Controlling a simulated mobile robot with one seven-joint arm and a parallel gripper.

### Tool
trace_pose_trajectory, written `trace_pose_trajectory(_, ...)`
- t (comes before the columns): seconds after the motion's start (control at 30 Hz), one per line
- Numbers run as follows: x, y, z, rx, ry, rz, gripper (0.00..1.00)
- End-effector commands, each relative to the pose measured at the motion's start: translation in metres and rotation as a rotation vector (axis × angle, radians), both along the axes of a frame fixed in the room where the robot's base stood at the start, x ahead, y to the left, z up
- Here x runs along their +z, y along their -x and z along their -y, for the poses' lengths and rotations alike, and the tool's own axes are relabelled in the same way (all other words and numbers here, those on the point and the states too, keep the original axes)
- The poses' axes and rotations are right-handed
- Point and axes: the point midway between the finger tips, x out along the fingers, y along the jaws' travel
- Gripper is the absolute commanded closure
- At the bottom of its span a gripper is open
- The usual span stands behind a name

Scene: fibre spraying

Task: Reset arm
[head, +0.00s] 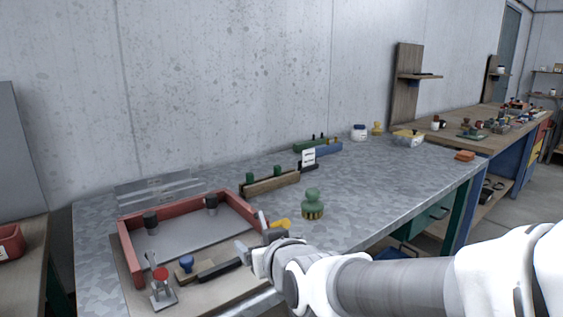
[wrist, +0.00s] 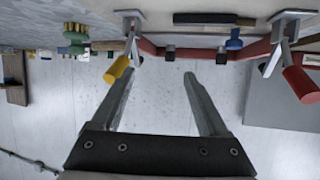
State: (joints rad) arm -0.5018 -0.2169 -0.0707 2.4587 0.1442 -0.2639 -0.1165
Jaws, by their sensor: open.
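My gripper (head: 252,233) is at the front right corner of the red-framed tray on the grey metal table (head: 385,190). Its two fingers are apart, and the wrist view shows nothing between the fingertips (wrist: 159,75). The white and grey arm reaches in from the lower right in the head view. A yellow-handled tool (head: 281,224) shows just beyond the gripper; its yellow handle (wrist: 118,70) appears left of the fingers in the wrist view. Whether a finger touches the tray or a tool cannot be told.
The red-framed tray (head: 127,250) holds two dark knobs. A red-knobbed tool (head: 162,287), a blue-knobbed tool (head: 187,266) and a black-handled tool (head: 221,270) lie along its front. A green object (head: 313,205) stands to the right. The table's right part is mostly clear.

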Motion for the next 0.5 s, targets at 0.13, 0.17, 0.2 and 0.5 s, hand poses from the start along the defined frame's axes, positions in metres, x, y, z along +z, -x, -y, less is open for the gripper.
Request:
trace_pose_trajectory(0.13, -0.002, 0.023, 0.047, -0.064, 0.033, -0.131, 0.22)
trace_pose_trajectory(0.17, -0.002, 0.029, 0.056, -0.078, 0.04, -0.16, 0.22)
trace_pose_trajectory(0.2, -0.004, 0.038, 0.068, -0.096, 0.051, -0.198, 0.22)
trace_pose_trajectory(0.5, -0.015, 0.127, 0.15, -0.267, 0.12, -0.49, 0.22)
